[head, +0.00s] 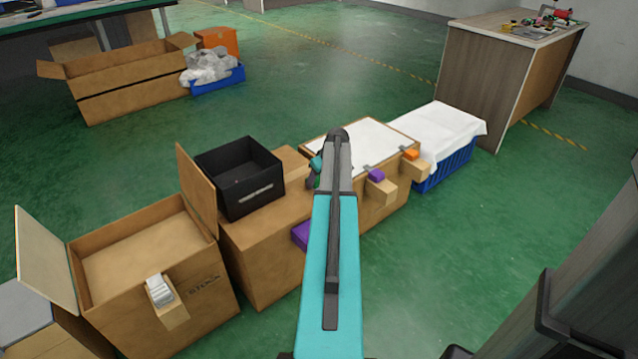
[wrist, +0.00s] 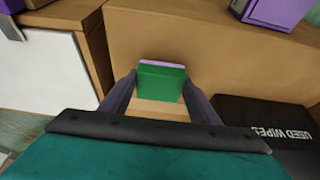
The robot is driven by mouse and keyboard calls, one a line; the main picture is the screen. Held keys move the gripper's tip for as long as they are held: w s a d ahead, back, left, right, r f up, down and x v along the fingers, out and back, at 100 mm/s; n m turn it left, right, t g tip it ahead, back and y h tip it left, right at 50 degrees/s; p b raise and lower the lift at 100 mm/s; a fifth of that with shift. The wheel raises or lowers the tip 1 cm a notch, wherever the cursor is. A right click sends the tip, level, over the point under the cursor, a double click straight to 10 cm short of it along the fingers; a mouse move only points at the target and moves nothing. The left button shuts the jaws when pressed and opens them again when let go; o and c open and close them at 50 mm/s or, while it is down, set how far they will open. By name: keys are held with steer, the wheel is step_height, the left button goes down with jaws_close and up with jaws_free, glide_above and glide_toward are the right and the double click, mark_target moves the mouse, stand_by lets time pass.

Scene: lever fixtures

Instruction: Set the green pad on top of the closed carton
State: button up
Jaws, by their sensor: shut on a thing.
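The green pad (wrist: 160,83) is between the two fingers of my gripper (wrist: 160,92) in the wrist view, with a thin lilac layer along its far edge. My gripper is shut on it. A pale wooden piece (wrist: 158,108) shows just below the pad. The closed carton (head: 262,253) is the middle brown box in the head view; its brown surface (wrist: 190,35) lies behind the pad in the wrist view. I cannot tell whether the pad touches it. In the head view my arm hides most of the gripper (head: 318,176) and pad.
A black bin (head: 238,178) stands on the carton's left part. An open carton (head: 150,270) with raised flaps is at left. A white-topped box (head: 360,140) with purple (head: 376,174) and orange (head: 411,154) pieces on ledges is at right. Another purple piece (head: 301,235) is at the carton's front.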

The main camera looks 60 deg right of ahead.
steer(key=shift+f, duration=0.55)
steer(key=shift+f, duration=0.15)
steer(key=o, duration=1)
steer(key=p+v, duration=0.2)
steer(key=v, duration=1)
steer(key=shift+s, duration=0.1)
